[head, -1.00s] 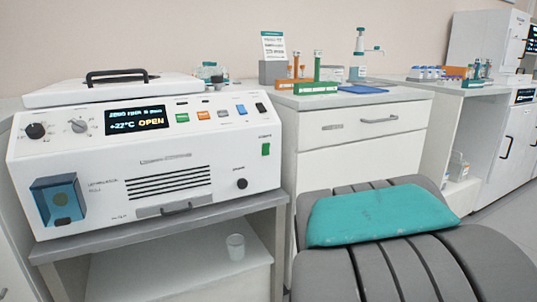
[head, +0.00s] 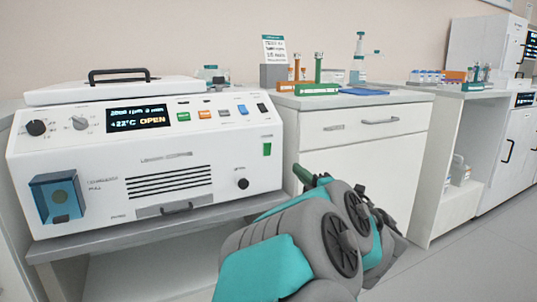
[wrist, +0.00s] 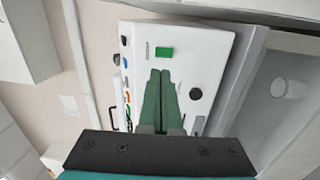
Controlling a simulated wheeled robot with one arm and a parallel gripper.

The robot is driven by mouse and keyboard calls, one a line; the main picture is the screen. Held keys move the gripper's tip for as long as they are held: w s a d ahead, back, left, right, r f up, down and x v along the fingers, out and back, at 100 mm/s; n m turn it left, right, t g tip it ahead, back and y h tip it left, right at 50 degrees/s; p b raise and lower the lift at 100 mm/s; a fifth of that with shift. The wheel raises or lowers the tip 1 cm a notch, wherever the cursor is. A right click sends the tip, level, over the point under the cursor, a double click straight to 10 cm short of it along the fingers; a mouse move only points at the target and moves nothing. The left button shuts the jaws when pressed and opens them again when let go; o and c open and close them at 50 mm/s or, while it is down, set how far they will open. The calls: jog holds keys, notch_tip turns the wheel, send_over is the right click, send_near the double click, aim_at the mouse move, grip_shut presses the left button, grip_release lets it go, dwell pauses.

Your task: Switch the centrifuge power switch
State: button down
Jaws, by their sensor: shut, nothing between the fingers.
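The white centrifuge (head: 95,165) stands on a grey-topped bench at the left, and its display reads OPEN. Its green power switch (head: 267,149) is on the right of the front panel, above a black knob (head: 243,184). The switch also shows in the wrist view (wrist: 164,53), just beyond the fingertips. My gripper (head: 301,174) has green fingers and is shut and empty. In the head view its fingertips are right of and below the switch, in front of the drawer cabinet. In the wrist view the fingers (wrist: 160,72) point towards the switch, apparently without touching it.
Coloured buttons (head: 204,115) line the upper panel. A white drawer cabinet (head: 365,145) holds tube racks and a blue pad (head: 363,91). A clear cup (wrist: 290,83) shows beside the centrifuge in the wrist view. Floor is open at the right.

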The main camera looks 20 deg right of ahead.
aim_at(268, 147)
jog(key=shift+a+n+y, duration=0.3)
jog(key=shift+a+n, duration=0.1)
jog(key=shift+w, duration=0.1)
jog(key=w, duration=0.4)
jog(key=w+r, duration=0.1)
jog(key=w, duration=0.8)
jog(key=shift+w+a+r+b, duration=0.2)
jog(key=shift+w+r+b, duration=0.1)
jog(key=shift+w+b, duration=0.1)
